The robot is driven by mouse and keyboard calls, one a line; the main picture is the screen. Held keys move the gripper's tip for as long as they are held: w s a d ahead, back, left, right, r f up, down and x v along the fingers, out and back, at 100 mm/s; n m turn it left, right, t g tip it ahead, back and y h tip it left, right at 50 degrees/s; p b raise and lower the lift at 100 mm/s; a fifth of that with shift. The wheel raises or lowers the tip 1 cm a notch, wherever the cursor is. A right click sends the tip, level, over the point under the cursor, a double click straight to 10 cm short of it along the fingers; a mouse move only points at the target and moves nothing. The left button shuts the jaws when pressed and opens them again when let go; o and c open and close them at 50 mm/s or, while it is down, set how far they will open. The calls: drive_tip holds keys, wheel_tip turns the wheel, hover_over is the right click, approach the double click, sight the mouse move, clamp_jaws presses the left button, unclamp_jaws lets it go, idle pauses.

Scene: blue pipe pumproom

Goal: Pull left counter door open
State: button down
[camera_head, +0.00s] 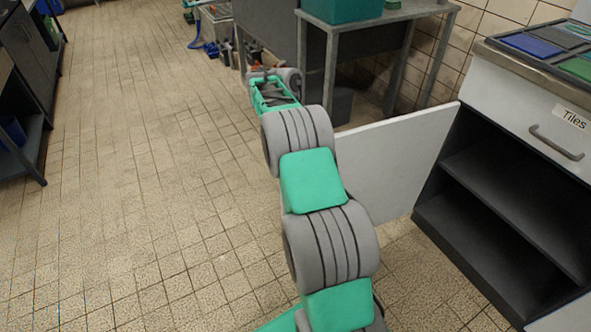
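The left counter door (390,165) is a plain white panel. It stands wide open, swung out from the left side of the counter (485,52). The dark shelves (510,190) behind it are exposed and look empty. My grey and green arm reaches up the middle of the view and covers the door's free edge. The arm's far end lies beyond that edge, near the grey table. My gripper's fingers cannot be made out there, so I cannot tell whether they are open or touch the door.
A drawer marked "Tiles" (541,120) with a grey handle is shut above the shelves. A grey table (400,18) with a teal box (343,8) stands behind the door. Tiled floor (130,170) to the left is clear. Dark cabinets (25,60) line the left edge.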

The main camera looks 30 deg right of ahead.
drive_tip(key=shift+a, duration=0.2)
drive_tip(key=c, duration=1.7)
unclamp_jaws()
drive_tip(key=shift+o, duration=1)
drive_tip(key=shift+d, duration=0.15)
drive_tip(key=p+v, duration=0.7)
drive_tip(key=p, duration=0.2)
drive_tip(key=shift+r, duration=0.35)
drive_tip(key=shift+w+d, duration=0.1)
